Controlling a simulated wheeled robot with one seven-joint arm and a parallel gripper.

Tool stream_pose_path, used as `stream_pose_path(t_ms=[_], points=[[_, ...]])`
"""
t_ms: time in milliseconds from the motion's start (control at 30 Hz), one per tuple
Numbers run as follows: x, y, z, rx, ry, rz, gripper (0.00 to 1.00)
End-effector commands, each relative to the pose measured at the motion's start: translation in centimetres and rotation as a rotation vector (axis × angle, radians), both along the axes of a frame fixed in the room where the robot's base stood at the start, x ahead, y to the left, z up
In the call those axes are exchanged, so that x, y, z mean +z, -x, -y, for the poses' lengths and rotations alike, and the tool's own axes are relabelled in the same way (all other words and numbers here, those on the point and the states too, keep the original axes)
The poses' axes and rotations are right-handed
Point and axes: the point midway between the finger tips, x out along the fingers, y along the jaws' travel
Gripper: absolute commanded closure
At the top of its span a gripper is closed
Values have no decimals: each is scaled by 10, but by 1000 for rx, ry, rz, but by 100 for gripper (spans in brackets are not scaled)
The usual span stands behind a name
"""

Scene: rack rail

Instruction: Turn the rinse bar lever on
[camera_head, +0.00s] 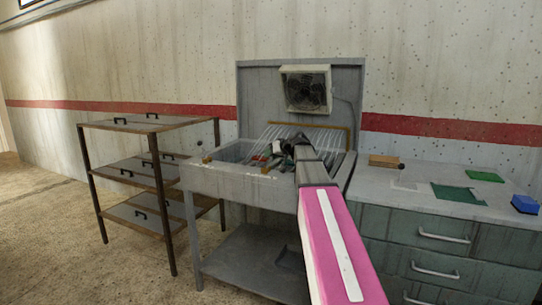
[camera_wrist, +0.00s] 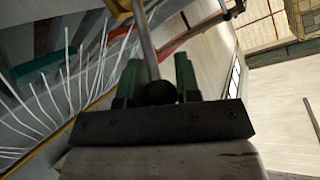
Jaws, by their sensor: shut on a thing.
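My gripper (camera_wrist: 158,80) has its green fingers on both sides of a black ball knob and is shut on it. The knob (camera_wrist: 160,93) sits on the end of a grey metal lever rod (camera_wrist: 146,45). The rod runs up to a yellow bracket (camera_wrist: 120,8) at the top edge of the wrist view. In the head view my gripper (camera_head: 290,146) is over the grey sink, and my arm hides the lever. A brass-coloured bar (camera_head: 318,127) spans the back of the sink. Thin white lines fan down from it; I cannot tell if they are water.
The grey sink (camera_head: 235,180) has a fan box (camera_head: 305,89) on its back panel. A shelf rack (camera_head: 150,126) stands left. A drawer counter (camera_head: 450,212) on the right holds a green mat (camera_head: 458,194), a blue block (camera_head: 524,204) and a brown block (camera_head: 384,160).

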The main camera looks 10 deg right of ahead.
Motion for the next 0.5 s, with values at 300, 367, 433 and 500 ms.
stream_pose_path(t_ms=[300, 367, 433, 500], points=[[0, 0, 1, -1, 2, 0, 44], [0, 0, 1, -1, 2, 0, 44], [1, 2, 2, -2, 1, 0, 44], [3, 6, 4, -2, 1, 1, 44]])
